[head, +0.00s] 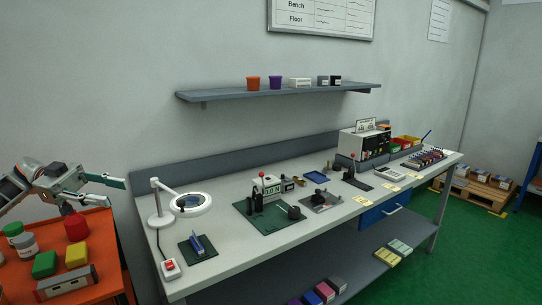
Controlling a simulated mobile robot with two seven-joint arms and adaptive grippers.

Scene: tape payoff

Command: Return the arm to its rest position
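My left arm comes in from the left edge. Its gripper (116,192) is over the back of the orange-topped cart (104,262), left of the workbench. Its two fingers are spread and point right, with nothing visible between them. A red object (76,227) is on the cart below the gripper, which looks clear of it. My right arm and gripper are out of view.
The grey workbench (225,263) carries a magnifier lamp (190,204), a red switch box (170,268) and a green mat (245,222) with a device. Green and yellow blocks and jars crowd the cart. A wall shelf (220,95) hangs above the bench.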

